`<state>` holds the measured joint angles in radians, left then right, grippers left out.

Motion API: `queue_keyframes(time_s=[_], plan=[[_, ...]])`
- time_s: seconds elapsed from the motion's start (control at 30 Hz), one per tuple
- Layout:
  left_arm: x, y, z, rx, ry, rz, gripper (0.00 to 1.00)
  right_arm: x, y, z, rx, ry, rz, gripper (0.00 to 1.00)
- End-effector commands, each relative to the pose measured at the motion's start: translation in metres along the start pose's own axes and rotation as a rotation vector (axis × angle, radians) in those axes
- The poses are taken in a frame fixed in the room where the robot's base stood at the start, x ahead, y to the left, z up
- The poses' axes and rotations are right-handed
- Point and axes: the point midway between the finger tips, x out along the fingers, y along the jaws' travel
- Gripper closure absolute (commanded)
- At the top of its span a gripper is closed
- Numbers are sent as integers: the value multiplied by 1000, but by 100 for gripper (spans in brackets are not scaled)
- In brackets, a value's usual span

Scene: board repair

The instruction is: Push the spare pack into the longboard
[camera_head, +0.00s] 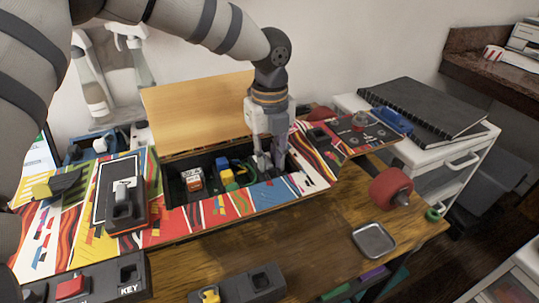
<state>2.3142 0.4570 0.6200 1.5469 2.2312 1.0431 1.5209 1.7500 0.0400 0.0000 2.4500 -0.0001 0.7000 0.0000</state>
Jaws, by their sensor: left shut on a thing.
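The longboard (215,212), with a bright striped deck, lies across the workbench. Its wooden lid (195,110) stands open behind a dark compartment. My left gripper (268,162) points down into the right end of this compartment. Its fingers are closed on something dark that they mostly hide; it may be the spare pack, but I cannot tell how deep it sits. My right gripper is not in view.
A dark holder with a grey switch (124,200) sits on the deck's left. A red wheel (389,187) and a square metal tray (373,240) are on the right. Dark socket blocks (252,284) stand at the front. A white drawer cart (470,150) carries a black notebook (424,106).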

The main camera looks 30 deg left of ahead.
Motion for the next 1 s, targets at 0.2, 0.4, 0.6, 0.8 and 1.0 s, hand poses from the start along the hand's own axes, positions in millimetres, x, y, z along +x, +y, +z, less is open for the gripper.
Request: queue_keyframes(time_s=[0.2, 0.4, 0.6, 0.8, 1.0], plan=[[1, 0, 0, 0, 1, 1, 100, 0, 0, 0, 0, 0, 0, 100], [1, 0, 0, 0, 1, 1, 58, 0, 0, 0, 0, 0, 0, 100], [1, 0, 0, 0, 1, 0, 52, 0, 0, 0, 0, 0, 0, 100], [0, -1, 0, 0, 1, -2, 48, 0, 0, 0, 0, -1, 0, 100], [0, -1, 0, 1, 1, -4, 48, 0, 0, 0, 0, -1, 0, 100]])
